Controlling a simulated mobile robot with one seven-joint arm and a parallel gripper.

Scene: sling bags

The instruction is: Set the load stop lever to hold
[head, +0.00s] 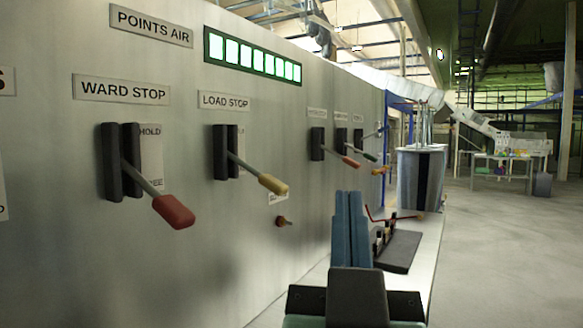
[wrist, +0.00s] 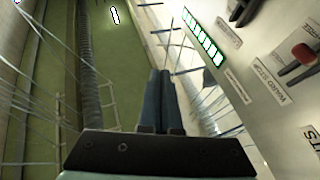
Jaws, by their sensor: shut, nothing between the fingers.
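The load stop lever has a yellow grip (head: 273,184) on a grey rod, coming out of a black slotted housing (head: 226,152) under the LOAD STOP plate (head: 225,101). The rod slopes down and to the right, out from the panel. A label beside the housing is mostly hidden, so its words cannot be read. My gripper (head: 350,197) is shut and empty, right of the yellow grip in the picture and apart from it. In the wrist view its blue fingers (wrist: 160,75) lie together, with the panel to their right.
The ward stop lever with a red grip (head: 174,211) is to the left. Smaller levers (head: 345,160) are farther right along the panel. A small knob (head: 283,221) sits below the yellow grip. A grey bin (head: 421,180) and dark pedal-like base (head: 397,250) stand beyond my gripper.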

